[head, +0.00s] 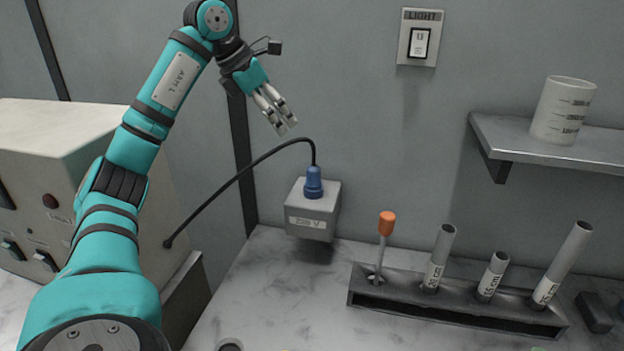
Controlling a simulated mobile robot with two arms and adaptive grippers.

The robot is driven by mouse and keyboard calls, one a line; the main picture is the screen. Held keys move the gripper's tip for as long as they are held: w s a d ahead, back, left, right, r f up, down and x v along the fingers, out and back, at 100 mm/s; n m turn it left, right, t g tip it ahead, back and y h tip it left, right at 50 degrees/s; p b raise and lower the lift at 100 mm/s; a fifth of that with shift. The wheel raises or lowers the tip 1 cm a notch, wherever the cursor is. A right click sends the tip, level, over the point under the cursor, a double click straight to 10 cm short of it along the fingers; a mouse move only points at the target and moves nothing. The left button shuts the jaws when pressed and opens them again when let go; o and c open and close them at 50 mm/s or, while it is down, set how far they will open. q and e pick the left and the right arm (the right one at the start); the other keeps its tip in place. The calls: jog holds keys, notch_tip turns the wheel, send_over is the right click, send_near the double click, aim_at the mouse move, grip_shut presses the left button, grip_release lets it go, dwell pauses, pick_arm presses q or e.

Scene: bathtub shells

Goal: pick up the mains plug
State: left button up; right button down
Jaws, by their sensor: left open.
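The mains plug (314,183) is blue, with a black cable (240,178) rising from its top and arching left to the beige control box. It sits upright in the top of a grey socket box (313,208) against the back wall. My left gripper (283,122) is open and empty, above and slightly left of the plug, with its fingers pointing down to the right. It is apart from the plug and the cable. My right gripper does not show.
A beige control box (60,150) stands at left. A dark rack (450,305) holds an orange-handled tool (386,225) and several grey tubes. A shelf (560,145) with a white beaker (563,110) is at right. A light switch (419,40) is on the wall. The marble top before the socket box is clear.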

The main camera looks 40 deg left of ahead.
pick_arm(q)
send_near(312, 165)
jog(key=x, duration=0.5)
jog(key=shift+a+f, duration=0.2)
jog(key=shift+f, duration=0.1)
jog(key=p+x, duration=0.1)
jog(key=x, duration=0.1)
jog(key=p+x, duration=0.1)
jog(key=x, duration=0.1)
jog(key=shift+w+d+f, duration=0.25)
jog(key=shift+w+f, duration=0.25)
jog(key=shift+f, duration=0.1)
jog(key=c, duration=1.1)
grip_shut()
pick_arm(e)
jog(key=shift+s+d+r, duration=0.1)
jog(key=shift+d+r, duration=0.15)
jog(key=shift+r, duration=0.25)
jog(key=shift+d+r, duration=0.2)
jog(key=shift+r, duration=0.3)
pick_arm(q)
jog(key=shift+r, duration=0.1)
